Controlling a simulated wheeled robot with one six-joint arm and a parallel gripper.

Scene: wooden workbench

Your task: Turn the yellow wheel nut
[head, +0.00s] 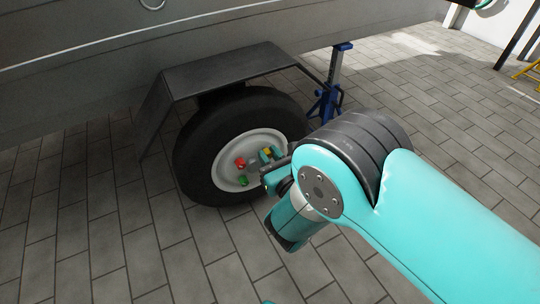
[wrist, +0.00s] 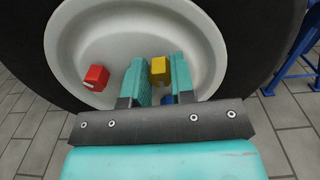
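The wheel (head: 186,165) has a light grey rim and a black tyre, with coloured nuts on its face. In the head view the yellow nut (head: 267,151) shows only as a small patch beside the fingers. A red nut (wrist: 96,77) lies to the left of the fingers. A blue nut (wrist: 167,99) is partly hidden below the yellow one. A green nut (head: 243,181) shows low on the rim in the head view.
A dark mudguard (head: 225,70) hangs over the wheel under the grey vehicle side (head: 90,60). A blue jack stand (head: 328,102) stands right of the wheel. The paved floor (head: 110,240) in front and to the left is clear.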

